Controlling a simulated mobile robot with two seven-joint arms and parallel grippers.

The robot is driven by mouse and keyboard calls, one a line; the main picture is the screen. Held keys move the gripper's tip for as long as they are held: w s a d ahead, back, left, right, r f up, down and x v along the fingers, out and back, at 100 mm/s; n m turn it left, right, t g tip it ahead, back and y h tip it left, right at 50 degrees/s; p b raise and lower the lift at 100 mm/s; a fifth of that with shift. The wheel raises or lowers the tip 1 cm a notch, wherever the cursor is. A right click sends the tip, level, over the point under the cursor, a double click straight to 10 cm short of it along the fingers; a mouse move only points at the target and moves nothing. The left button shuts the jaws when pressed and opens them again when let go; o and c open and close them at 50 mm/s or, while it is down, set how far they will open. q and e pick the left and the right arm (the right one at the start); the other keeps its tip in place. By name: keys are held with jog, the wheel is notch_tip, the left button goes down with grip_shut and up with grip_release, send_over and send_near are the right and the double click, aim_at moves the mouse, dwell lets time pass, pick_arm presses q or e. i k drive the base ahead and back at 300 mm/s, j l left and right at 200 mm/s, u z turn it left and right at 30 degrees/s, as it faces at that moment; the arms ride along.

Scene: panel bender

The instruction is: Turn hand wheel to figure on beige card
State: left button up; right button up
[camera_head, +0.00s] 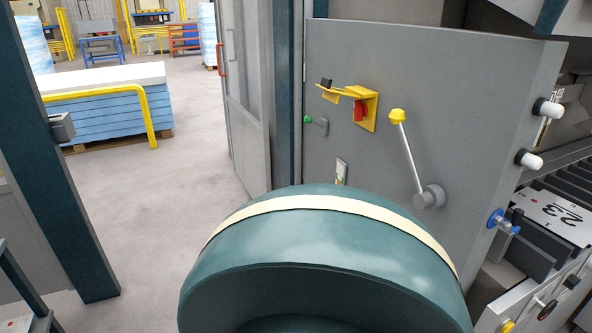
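A crank with a grey hub (429,197) and a yellow knob (397,116) is on the grey panel right of centre; its arm points up and slightly left. I cannot tell whether it is the hand wheel. A small pale card (341,172) is on the panel, too small to read. A whitish plate (553,212) with large dark figures that look like 23 lies at the right; I cannot tell if either is the beige card. Neither of my grippers is in view.
Open floor (150,210) lies left.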

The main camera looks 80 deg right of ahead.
aim_at(546, 310)
jog(key=z, duration=4.35)
jog(key=u, duration=1)
jog(key=l+u, duration=0.1)
jog(key=u, duration=2.4)
jog(key=k+u, duration=0.1)
jog(key=u, duration=0.35)
jog(key=k+z, duration=0.2)
jog(key=z, duration=0.65)
